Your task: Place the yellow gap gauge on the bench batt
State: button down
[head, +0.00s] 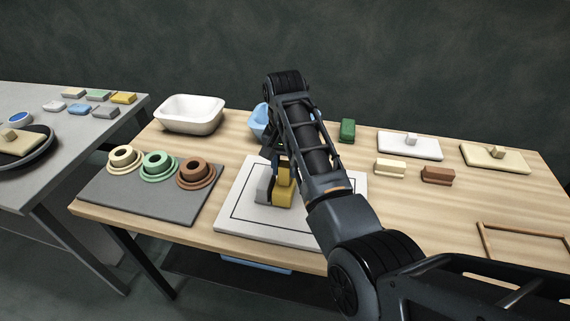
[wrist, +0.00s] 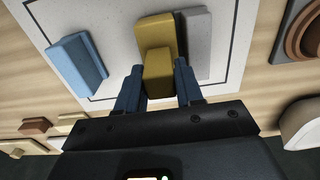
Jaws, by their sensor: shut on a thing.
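The yellow gap gauge (head: 283,190) is a stepped block, also seen in the wrist view (wrist: 157,38). My gripper (wrist: 158,82) is shut on its upright part, one finger on each side. The gauge is at the bench batt (head: 240,217), a pale slab with a dark square outline. Its base looks down at the slab, but I cannot tell whether it touches. A grey gauge (wrist: 196,45) stands close beside it on the batt. A blue gauge (wrist: 77,65) stands on the other side with a wider space; my arm hides it in the head view.
A grey board (head: 150,205) with three ringed pots lies left of the batt. A white basin (head: 190,114) and a blue bowl (head: 258,122) stand behind. A green block (head: 347,130), cream and brown blocks, and slabs lie to the right. A wooden frame (head: 520,243) lies front right.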

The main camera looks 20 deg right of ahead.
jog(key=shift+f, duration=0.15)
jog(key=c, duration=0.7)
grip_release()
notch_tip(320, 180, up, 7)
jog(key=shift+w+a+f, duration=0.1)
jog(key=shift+a, duration=0.05)
jog(key=shift+r, duration=2.7)
